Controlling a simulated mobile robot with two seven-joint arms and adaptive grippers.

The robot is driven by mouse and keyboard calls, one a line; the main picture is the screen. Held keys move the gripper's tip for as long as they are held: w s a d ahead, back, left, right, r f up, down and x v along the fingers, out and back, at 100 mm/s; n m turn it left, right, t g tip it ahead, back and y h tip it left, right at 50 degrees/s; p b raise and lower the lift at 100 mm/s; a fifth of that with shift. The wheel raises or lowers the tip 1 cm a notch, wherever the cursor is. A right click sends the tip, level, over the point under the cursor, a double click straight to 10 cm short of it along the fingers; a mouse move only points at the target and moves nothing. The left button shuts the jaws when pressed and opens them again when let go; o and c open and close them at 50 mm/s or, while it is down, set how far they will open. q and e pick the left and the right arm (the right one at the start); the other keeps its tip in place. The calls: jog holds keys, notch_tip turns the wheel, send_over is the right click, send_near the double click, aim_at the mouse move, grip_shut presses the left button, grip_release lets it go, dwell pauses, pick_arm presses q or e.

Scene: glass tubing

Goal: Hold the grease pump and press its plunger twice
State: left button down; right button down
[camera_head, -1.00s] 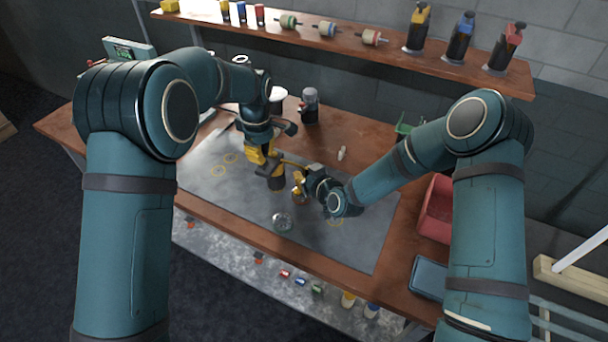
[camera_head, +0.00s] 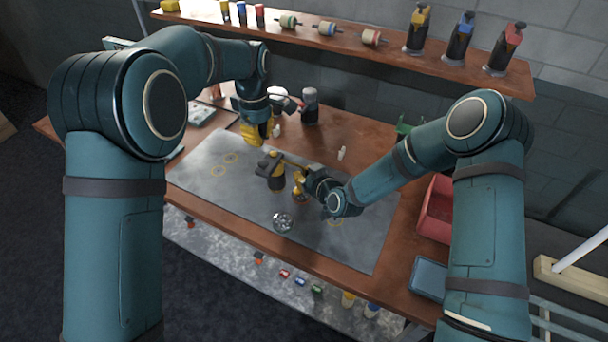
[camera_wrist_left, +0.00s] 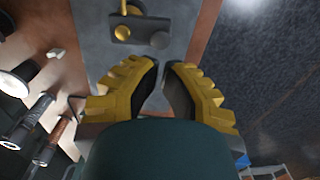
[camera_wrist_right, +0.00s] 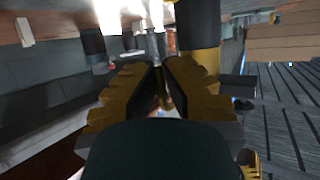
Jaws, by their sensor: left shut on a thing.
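The grease pump (camera_head: 273,176), dark with a yellow head and a spout pointing right, stands on the grey mat (camera_head: 215,185). My left gripper (camera_head: 256,138) is above and behind the pump, apart from it. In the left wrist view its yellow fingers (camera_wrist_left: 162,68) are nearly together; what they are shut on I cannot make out. My right gripper (camera_head: 298,186) is low at the pump's right side. In the right wrist view its fingertips (camera_wrist_right: 157,70) are close together; whether they grip the pump I cannot tell.
A clear glass piece (camera_head: 283,222) lies in front on the mat. A grey-topped jar (camera_head: 310,106) stands behind. A red bin (camera_head: 434,208) and a blue tray (camera_head: 428,278) are at the right. Three dispensers stand on the shelf (camera_head: 390,62).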

pick_arm(q)
jog(key=shift+r, duration=0.1)
notch_tip(320, 180, up, 12)
dwell(0.7)
pick_arm(e)
jog(key=c, duration=1.1)
grip_release()
jog(key=shift+o, duration=0.2)
jog(key=shift+s, duration=0.1)
jog(key=v, duration=1.1)
jog(key=shift+s+d, duration=0.25)
jog(key=shift+s, duration=0.1)
